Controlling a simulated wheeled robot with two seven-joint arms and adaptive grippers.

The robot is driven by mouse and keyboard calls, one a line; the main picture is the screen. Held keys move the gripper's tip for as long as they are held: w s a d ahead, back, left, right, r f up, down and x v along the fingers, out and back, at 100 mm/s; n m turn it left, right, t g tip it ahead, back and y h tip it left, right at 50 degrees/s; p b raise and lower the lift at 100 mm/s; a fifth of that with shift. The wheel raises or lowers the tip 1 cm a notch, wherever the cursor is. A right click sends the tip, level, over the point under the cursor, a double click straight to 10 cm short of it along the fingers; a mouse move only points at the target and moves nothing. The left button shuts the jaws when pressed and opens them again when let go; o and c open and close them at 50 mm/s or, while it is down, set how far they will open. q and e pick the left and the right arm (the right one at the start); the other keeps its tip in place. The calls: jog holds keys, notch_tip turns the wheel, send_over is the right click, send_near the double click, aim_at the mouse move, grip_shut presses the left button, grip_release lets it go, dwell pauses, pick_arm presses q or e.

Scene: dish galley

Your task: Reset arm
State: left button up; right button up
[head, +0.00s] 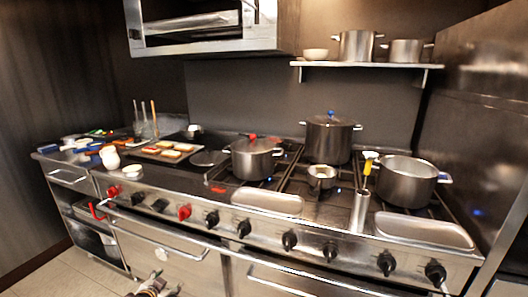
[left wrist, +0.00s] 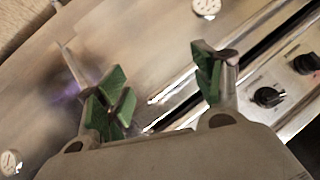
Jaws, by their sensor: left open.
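My left gripper (head: 156,283) shows at the bottom edge of the head view, low in front of the steel stove front (head: 190,262). In the left wrist view the same gripper (left wrist: 160,84) has its two green-padded fingers spread wide apart. Nothing is between them. Behind the fingers are the steel front, a black knob (left wrist: 268,97) and a bar-shaped handle. My right gripper is in neither view.
A tray of food (head: 166,151) stands left. Knobs and an oven handle (head: 150,233) jut from the front.

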pick_arm(q)
jog(key=s+d+f+n+g+y, duration=0.1)
jog(key=s+f+g, duration=0.4)
jog(key=s+f, duration=0.65)
jog(key=s+d+f+n+g+h, duration=0.1)
jog(key=s+d+f+g, duration=0.1)
jog(key=s+d+f, duration=0.4)
jog(key=s+d+f+n+g+h+p, duration=0.1)
jog(key=s+d+f+g, duration=0.1)
jog(key=s+d+f, duration=0.5)
jog(key=s+f, duration=0.1)
jog(key=s, duration=0.5)
jog(key=shift+d, duration=0.25)
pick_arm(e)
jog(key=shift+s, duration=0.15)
pick_arm(q)
jog(key=shift+s+f+p, duration=0.1)
jog(key=shift+f+p, duration=0.05)
jog(key=shift+p, duration=0.2)
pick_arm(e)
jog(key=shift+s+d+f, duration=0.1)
